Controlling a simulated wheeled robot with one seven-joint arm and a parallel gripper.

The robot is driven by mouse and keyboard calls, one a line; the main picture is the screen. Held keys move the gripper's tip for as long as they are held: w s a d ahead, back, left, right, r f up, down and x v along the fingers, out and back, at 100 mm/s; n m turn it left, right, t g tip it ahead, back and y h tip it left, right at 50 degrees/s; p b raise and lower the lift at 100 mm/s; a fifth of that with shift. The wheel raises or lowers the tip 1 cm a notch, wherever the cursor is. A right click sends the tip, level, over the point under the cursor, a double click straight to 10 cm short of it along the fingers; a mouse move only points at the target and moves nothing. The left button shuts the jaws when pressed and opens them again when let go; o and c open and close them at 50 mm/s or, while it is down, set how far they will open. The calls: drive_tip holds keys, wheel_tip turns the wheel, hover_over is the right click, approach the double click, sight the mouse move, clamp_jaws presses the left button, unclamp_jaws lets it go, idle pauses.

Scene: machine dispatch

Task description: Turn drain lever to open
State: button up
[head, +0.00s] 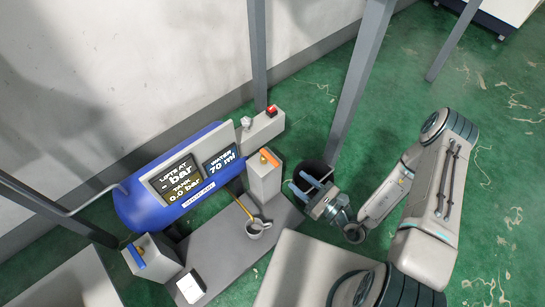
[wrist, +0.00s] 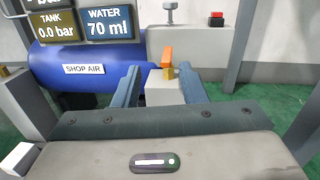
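An orange lever (head: 268,157) sits on top of a grey post (head: 264,183) beside the blue tank (head: 143,207). The wrist view shows the orange lever (wrist: 167,57) upright on a brass-coloured stem, ahead of and between my fingers. My gripper (head: 297,180) is open and empty, just right of the post in the head view; its two fingers also show in the wrist view (wrist: 158,69). The lever looks apart from both fingers. A blue lever (head: 136,256) sits on another grey box at the left. No label shows which lever is the drain lever.
Displays (head: 174,174) read tank 0.0 bar and water 70 ml. A cup (head: 258,228) stands on the grey base plate by a yellow tube. A grey box with a red switch (head: 271,109) is behind the post. A dark bin (head: 315,171) and grey frame uprights (head: 360,80) are nearby.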

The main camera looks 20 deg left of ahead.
sight(278, 165)
drive_tip(key=shift+m+t+h, duration=0.7)
drive_tip(key=shift+m+t, duration=0.1)
drive_tip(key=shift+m, duration=0.1)
drive_tip(key=b+x, duration=0.1)
drive_tip(key=x, duration=0.3)
drive_tip(key=f+b+x, duration=0.1)
drive_tip(key=x, duration=0.4)
drive_tip(key=f+b+x, duration=0.1)
drive_tip(key=x, duration=0.3)
drive_tip(key=shift+a+f, duration=0.25)
clamp_jaws()
